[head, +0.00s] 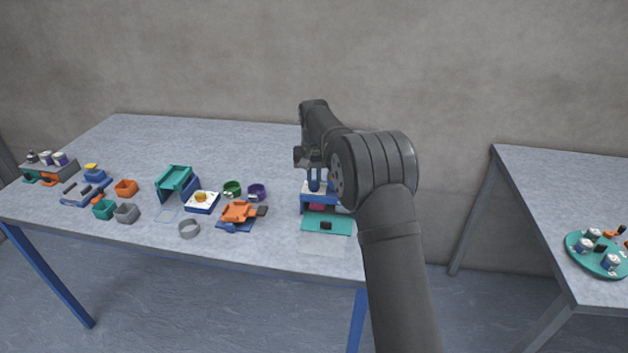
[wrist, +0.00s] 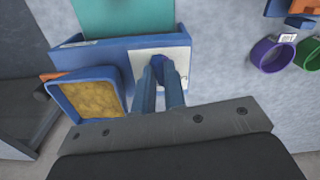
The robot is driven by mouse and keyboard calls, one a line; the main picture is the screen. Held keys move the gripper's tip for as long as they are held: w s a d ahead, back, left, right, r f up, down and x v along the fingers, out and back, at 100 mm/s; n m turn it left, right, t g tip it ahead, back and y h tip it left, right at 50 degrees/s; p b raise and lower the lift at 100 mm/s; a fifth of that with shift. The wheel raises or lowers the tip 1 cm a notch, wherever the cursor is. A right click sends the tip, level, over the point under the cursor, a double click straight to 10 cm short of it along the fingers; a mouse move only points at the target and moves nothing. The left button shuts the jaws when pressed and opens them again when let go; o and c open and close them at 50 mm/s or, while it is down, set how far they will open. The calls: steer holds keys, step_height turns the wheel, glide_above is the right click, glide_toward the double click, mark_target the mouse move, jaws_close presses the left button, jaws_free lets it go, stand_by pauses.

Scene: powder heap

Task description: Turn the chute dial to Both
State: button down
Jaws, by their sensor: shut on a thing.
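The chute unit (head: 304,205) is a blue box with a sloped teal board (head: 327,224) in front, at the right of the table. In the wrist view its blue wall (wrist: 85,56) and the teal board (wrist: 125,15) show at the top. A white plate (wrist: 134,60) on the unit carries the blue dial (wrist: 158,66). My gripper (wrist: 161,88) has its blue fingers closed around the dial from above. In the head view my gripper (head: 319,181) is partly covered by my arm. The fingers hide much of the dial, and I cannot read any marking or its setting.
A blue tray of yellow powder (wrist: 92,100) sits beside the dial in the wrist view. Green (head: 232,188) and purple (head: 257,192) rings and an orange clamp-like piece (head: 239,211) lie left of the unit. A second table (head: 545,205) stands at the right.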

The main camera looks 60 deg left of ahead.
mark_target(314, 184)
steer(key=shift+m, duration=0.9)
steer(key=c, duration=1.5)
jaws_free()
step_height(314, 184, up, 18)
steer(key=shift+f, duration=0.25)
step_height(314, 184, down, 18)
steer(key=shift+r, duration=0.25)
